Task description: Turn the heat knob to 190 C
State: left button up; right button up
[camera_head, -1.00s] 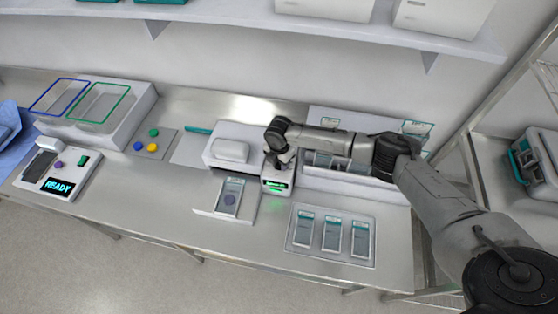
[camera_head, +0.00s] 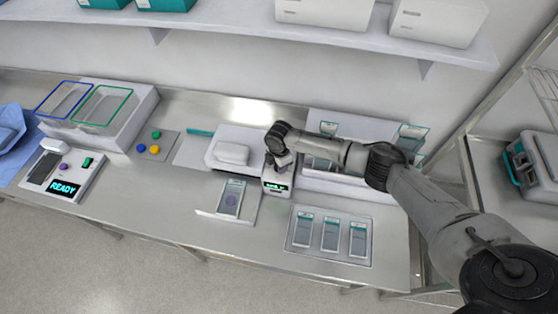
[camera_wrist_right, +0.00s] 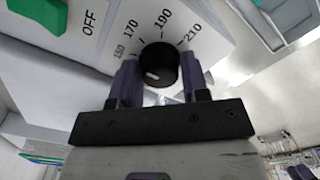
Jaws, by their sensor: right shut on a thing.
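The heat knob (camera_wrist_right: 160,60) is black and round, on a white panel in the right wrist view. The printed marks 150, 170, 190 and 210 run around its far side. A white mark on the knob shows low and left of its middle; I cannot tell which temperature this stands for. My right gripper (camera_wrist_right: 160,77) is shut on the knob, one finger on each side. In the head view my right gripper (camera_head: 280,163) is at the small white unit with a green-lit display (camera_head: 276,187); the knob is hidden there. My left gripper is not in view.
A green switch (camera_wrist_right: 38,14) beside the word OFF is on the same panel. A tray with three packs (camera_head: 329,236) lies right of the unit, and a pack on a plate (camera_head: 232,197) lies left. A READY device (camera_head: 62,172) stands at far left.

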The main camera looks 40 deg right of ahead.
jog(key=m+p, duration=0.1)
jog(key=m, duration=0.1)
jog(key=m+p, duration=0.1)
jog(key=shift+r+m, duration=0.2)
jog(key=shift+m, duration=0.2)
jog(key=m+p, duration=0.2)
jog(key=m, duration=0.1)
jog(key=shift+m, duration=0.3)
jog(key=m+p, duration=0.1)
jog(key=m, duration=0.1)
jog(key=shift+m+p, duration=0.3)
jog(key=shift+m, duration=0.1)
jog(key=shift+f+m, duration=0.1)
jog(key=shift+m, duration=0.5)
jog(key=shift+p, duration=0.35)
jog(key=o, duration=0.9)
jog(key=shift+f, duration=0.1)
